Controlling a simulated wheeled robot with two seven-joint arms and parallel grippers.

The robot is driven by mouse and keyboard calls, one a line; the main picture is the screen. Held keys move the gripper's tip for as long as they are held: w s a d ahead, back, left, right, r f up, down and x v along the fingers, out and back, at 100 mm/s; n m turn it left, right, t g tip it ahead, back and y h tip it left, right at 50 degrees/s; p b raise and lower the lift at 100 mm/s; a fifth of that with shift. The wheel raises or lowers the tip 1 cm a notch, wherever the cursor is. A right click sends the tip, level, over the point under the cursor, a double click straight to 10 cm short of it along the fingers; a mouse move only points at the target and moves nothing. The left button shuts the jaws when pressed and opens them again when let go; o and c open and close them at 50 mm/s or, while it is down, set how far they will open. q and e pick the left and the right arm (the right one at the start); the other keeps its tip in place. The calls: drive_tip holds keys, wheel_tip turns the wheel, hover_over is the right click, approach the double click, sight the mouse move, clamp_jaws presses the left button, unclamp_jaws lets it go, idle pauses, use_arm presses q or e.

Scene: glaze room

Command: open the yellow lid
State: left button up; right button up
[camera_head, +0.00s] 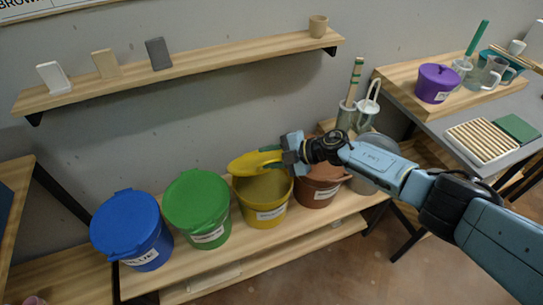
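The yellow lid (250,163) is raised and tilted at the back left of the yellow bucket (265,210), whose inside shows below it. The bucket stands on the wooden shelf and has a white label. My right gripper (284,156) is at the right end of the lid, above the bucket's back rim. Its fingers overlap the lid's edge, and a small green part shows there. The fingertips are too small to tell whether they are shut on the lid. My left gripper is not in view.
A green bucket (200,225) and a blue bucket (130,245) stand to the left, lids on. A brown bucket (316,192) stands close on the right, under my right arm. A wall shelf (210,66) runs above. A purple pot (437,85) sits on the right table.

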drive_tip(key=p+v, duration=0.3)
drive_tip(key=v, duration=1)
drive_tip(key=shift+d, duration=0.15)
